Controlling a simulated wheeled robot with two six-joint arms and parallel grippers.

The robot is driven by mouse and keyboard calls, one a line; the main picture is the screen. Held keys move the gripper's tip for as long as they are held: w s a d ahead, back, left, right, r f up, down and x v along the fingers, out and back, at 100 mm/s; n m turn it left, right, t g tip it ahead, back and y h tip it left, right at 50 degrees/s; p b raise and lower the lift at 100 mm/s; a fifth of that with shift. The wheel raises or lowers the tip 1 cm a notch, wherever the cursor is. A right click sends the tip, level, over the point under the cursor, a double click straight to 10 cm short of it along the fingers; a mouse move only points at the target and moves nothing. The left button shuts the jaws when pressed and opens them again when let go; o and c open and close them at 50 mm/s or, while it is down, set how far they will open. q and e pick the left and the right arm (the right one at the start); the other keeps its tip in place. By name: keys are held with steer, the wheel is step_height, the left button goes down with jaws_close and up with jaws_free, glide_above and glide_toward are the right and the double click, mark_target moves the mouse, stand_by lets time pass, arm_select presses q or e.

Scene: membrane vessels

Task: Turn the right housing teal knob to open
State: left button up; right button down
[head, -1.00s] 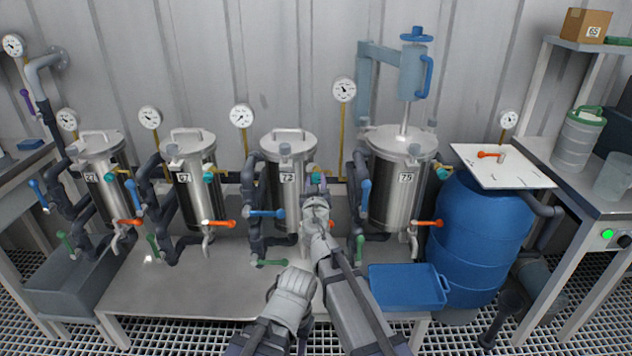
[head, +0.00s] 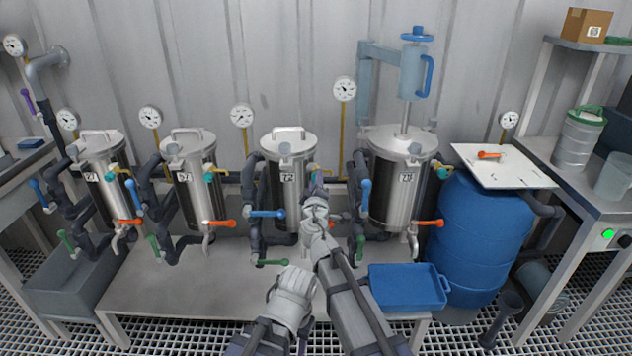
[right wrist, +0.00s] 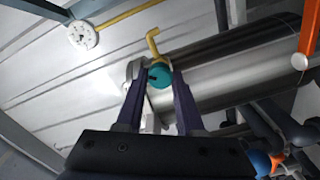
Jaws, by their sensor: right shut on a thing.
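The teal knob (head: 311,171) sits on the upper right side of the steel housing (head: 287,190) labelled 72, mostly covered by my right gripper in the head view. In the right wrist view, the teal knob (right wrist: 159,76) lies between the two dark fingertips, with a bent yellow tube beside it. My right gripper (right wrist: 158,72) is shut on the knob; it also shows in the head view (head: 318,184). Another teal knob (head: 442,172) is on the rightmost housing (head: 397,195). Part of my left arm shows low in the head view; its jaws do not show.
Blue (head: 266,214), orange (head: 427,223) and green (head: 272,263) valve handles stick out around the housings. A blue tray (head: 408,285) lies at the bench's front right. A blue barrel (head: 477,240) stands farther right. The bench's front left is clear.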

arm_select(q)
steer(key=shift+f, duration=0.1)
arm_select(e)
steer(key=n, duration=1.3)
steer(key=shift+f, duration=0.15)
steer(key=shift+n, duration=0.3)
steer(key=c, duration=0.5)
jaws_free()
steer(key=shift+s, duration=0.1)
arm_select(q)
steer(key=shift+s+a, duration=0.7)
steer(key=shift+s, duration=0.2)
arm_select(e)
steer(key=s, duration=0.7)
steer(key=shift+s, duration=0.3)
